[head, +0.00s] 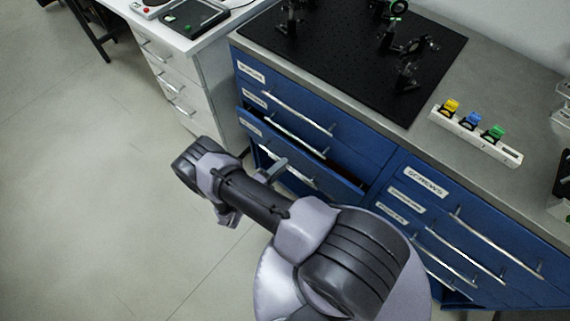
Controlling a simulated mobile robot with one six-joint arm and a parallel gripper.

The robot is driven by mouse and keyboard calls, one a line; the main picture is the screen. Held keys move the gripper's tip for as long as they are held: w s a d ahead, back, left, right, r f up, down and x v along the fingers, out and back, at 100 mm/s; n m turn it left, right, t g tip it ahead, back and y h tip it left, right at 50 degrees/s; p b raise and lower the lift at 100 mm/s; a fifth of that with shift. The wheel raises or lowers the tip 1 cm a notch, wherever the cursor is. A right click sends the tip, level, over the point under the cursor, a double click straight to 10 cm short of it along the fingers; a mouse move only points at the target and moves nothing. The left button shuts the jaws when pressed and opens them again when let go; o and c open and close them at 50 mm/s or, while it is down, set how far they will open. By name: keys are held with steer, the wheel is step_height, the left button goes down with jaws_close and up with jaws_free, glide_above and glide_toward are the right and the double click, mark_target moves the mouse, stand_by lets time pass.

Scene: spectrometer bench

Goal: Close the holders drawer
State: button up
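A blue drawer (340,184) in the left column of the bench, third from the top, stands partly open. A dark gap shows above its front. Its label (251,128) is too small to read, so I cannot tell by name that it is the holders drawer. Its silver handle (304,179) runs along the front, partly hidden by my arm. My gripper (273,170) seems to be the grey part beside the left of this drawer front, mostly hidden behind my forearm. I cannot tell whether it touches the drawer or how its fingers stand.
Two shut blue drawers (335,108) are above it. A drawer labelled SCREWS (480,215) and others are to the right. On top are a black optics board (350,50) and a white rack (505,151) with coloured pieces. A white cabinet (185,75) stands left; floor is clear.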

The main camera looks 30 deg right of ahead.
steer(key=shift+x, duration=1.4)
jaws_close()
stand_by(0.4)
